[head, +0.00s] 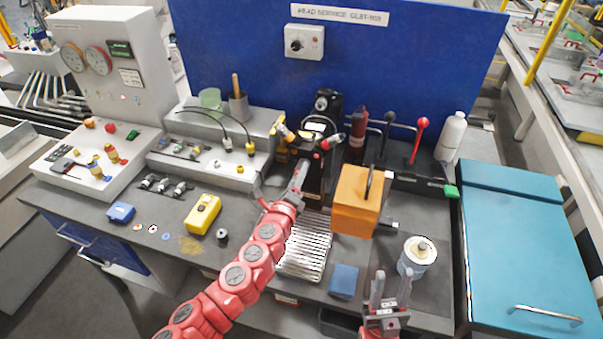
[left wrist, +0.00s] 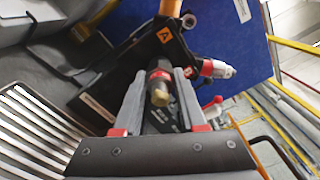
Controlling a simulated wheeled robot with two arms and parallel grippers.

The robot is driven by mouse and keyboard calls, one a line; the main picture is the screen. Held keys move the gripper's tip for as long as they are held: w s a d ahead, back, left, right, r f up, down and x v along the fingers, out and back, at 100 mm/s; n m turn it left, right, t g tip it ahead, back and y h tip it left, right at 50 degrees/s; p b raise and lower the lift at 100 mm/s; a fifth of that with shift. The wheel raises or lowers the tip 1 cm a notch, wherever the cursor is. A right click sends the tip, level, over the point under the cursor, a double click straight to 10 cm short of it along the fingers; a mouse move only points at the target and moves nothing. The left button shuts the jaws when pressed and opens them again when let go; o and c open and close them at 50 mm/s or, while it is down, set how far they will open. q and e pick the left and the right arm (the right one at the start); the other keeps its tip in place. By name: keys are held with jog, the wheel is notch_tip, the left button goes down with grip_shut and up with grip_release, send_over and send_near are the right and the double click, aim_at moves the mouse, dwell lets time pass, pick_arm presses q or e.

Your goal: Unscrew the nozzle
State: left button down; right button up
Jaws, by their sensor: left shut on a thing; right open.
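The black machine head (head: 326,105) stands against the blue panel with a coloured fitting on each side. My left gripper (head: 288,178) reaches up to its lower front. In the left wrist view, the nozzle (left wrist: 160,95), a dark cylinder with a brass-coloured tip, sits between the fingers of my left gripper (left wrist: 162,92), which is shut on it. The nozzle still points out of the dark head; its threads are hidden. In the head view the nozzle is hidden by my gripper. My right gripper (head: 388,288) is open and empty at the front right of the bench.
An orange block (head: 355,205) stands right of my left gripper. A ribbed metal tray (head: 306,250) lies below it. A blue block (head: 343,281) and a white-and-blue can (head: 417,258) are near my right gripper. A yellow box (head: 202,215) lies left.

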pick_arm(q)
jog(key=n, duration=0.4)
jog(key=shift+a+b, duration=0.15)
jog(key=shift+b, duration=0.15)
jog(key=n, duration=0.2)
jog(key=shift+r+n, duration=0.1)
jog(key=shift+n, duration=0.3)
jog(key=n, duration=0.4)
jog(key=shift+s+d+n, duration=0.1)
jog(key=shift+d+n, duration=0.1)
jog(key=shift+n, duration=0.4)
